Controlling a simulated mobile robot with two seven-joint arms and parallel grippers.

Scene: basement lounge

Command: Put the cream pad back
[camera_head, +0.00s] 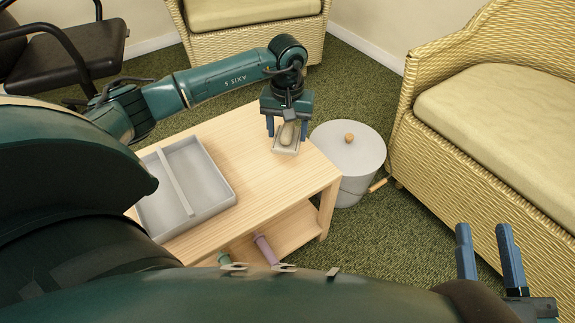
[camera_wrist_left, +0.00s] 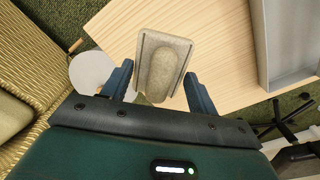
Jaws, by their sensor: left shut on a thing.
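The cream pad (camera_head: 286,142) is a pale rectangular piece with a rounded raised middle. It is at the far right end of the wooden table, and the left wrist view shows it (camera_wrist_left: 166,62) between the fingers. My left gripper (camera_head: 286,134) points down and is shut on the pad, with a finger at each side. I cannot tell whether the pad touches the tabletop. A grey tray (camera_head: 208,166) with a divider and two compartments lies on the table's left part; what shows of its inside is empty. My right gripper (camera_head: 488,257) is open and empty at the lower right, away from the table.
The wooden table (camera_head: 262,178) has bare top between tray and pad. Its lower shelf holds a purple-handled item (camera_head: 265,248) and a green one. A grey lidded bin (camera_head: 347,150) stands close at the right. Wicker seats (camera_head: 500,100) and a dark chair (camera_head: 70,50) surround it.

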